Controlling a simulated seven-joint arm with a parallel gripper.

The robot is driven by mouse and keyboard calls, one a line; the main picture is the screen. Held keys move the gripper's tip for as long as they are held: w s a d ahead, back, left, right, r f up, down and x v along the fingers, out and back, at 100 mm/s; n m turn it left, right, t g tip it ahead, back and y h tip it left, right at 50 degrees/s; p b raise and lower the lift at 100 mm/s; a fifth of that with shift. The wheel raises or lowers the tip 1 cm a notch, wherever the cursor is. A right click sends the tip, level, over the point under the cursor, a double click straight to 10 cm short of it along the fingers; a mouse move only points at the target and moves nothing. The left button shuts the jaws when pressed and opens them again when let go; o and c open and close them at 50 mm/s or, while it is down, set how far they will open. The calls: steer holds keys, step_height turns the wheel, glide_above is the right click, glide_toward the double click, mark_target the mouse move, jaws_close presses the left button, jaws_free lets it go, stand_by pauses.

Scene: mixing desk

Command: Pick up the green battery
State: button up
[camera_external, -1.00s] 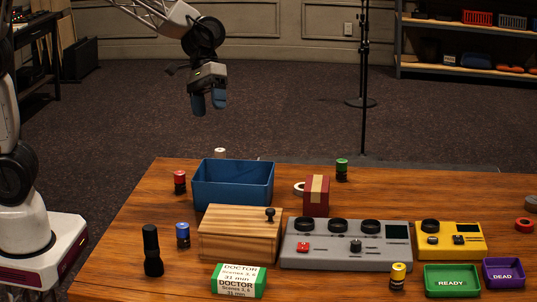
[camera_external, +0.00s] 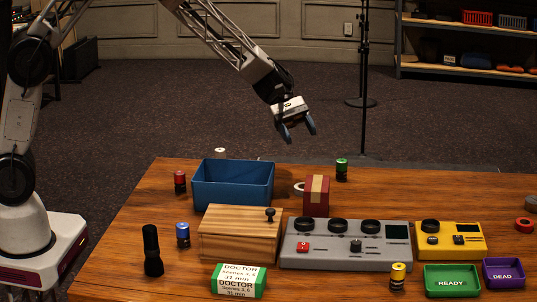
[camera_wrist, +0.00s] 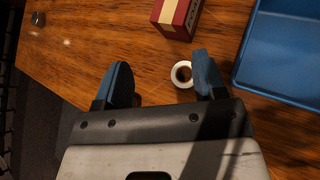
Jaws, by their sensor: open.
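The green battery (camera_external: 342,170) stands upright near the back edge of the table in the external view, behind and right of the red box with a tan band (camera_external: 316,195). My gripper (camera_external: 299,132) is open and empty, above the table's back edge and up and left of the battery in the picture. In the wrist view my gripper (camera_wrist: 160,64) shows its two blue fingers spread apart, with a white tape roll (camera_wrist: 182,74) seen near the right finger. I cannot make out the green battery in the wrist view.
A blue bin (camera_external: 233,185) stands left of the red box. A wooden box (camera_external: 240,235), a grey mixing panel (camera_external: 345,245) and a yellow panel (camera_external: 450,240) lie nearer the front. A red battery (camera_external: 180,182) stands left of the bin.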

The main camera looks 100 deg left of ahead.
mark_target(342, 169)
steer(key=w+a+f+n+t, duration=0.1)
steer(key=w+a+f+n, duration=0.1)
steer(key=a+f, duration=0.1)
steer(key=w+a+f+n+t, duration=0.1)
steer(key=w+a+f+n, duration=0.1)
steer(key=a+f, duration=0.2)
steer(key=w+a+f+n+t, duration=0.1)
steer(key=w+a+f+n, duration=0.1)
steer(key=a+f, duration=0.2)
steer(key=shift+w+a+t, duration=0.25)
steer(key=shift+a+t, duration=0.05)
steer(key=shift+a, duration=0.8)
steer(key=shift+d, duration=0.1)
steer(key=shift+x, duration=1.25)
steer(key=shift+w, duration=0.1)
steer(key=shift+x, duration=2.55)
steer(key=c, duration=1.1)
steer(key=shift+o, duration=0.2)
